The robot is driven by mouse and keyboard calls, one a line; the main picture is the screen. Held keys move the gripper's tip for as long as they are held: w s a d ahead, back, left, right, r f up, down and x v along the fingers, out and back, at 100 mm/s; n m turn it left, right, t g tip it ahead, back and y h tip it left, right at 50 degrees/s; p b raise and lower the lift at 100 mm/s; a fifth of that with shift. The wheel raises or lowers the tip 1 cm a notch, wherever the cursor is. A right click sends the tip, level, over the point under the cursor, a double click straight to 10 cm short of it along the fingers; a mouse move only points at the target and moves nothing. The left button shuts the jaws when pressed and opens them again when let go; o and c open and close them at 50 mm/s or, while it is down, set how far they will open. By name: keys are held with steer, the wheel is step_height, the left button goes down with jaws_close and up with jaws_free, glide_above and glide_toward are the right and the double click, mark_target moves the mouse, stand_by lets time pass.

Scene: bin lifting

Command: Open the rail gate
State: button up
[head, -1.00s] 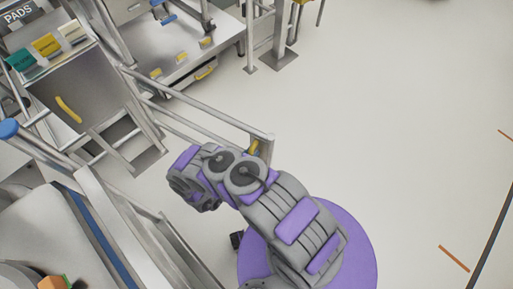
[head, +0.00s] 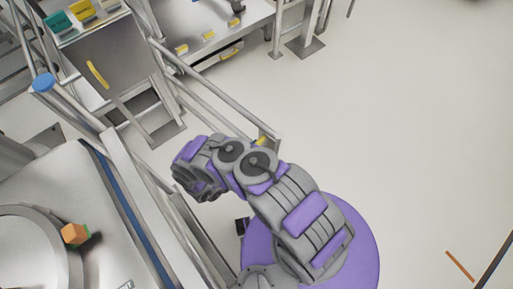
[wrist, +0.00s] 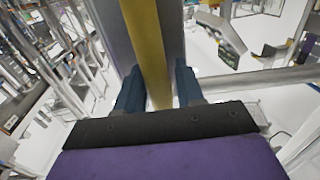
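The rail gate (head: 214,87) is a pair of grey metal rails ending in an upright end post. A yellow handle (head: 262,140) shows at that end, mostly hidden behind my arm in the head view. In the wrist view the yellow handle (wrist: 150,50) runs between the two dark blue fingers of my gripper (wrist: 160,85), against the grey end post (wrist: 110,40). The fingers sit close on both sides of it and look shut on it; the exact contact is hard to see. In the head view my gripper is hidden behind my arm.
A steel cabinet (head: 120,55) and a steel bench (head: 235,25) stand beyond the gate. A rail with a blue-capped post (head: 43,83) and a machine with an orange block (head: 75,235) are at the left. Open floor (head: 420,120) lies to the right.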

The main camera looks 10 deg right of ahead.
steer(key=shift+o, duration=0.7)
steer(key=v, duration=0.7)
steer(key=shift+s+a+b, duration=0.2)
steer(key=shift+a+b, duration=0.05)
steer(key=shift+b, duration=0.1)
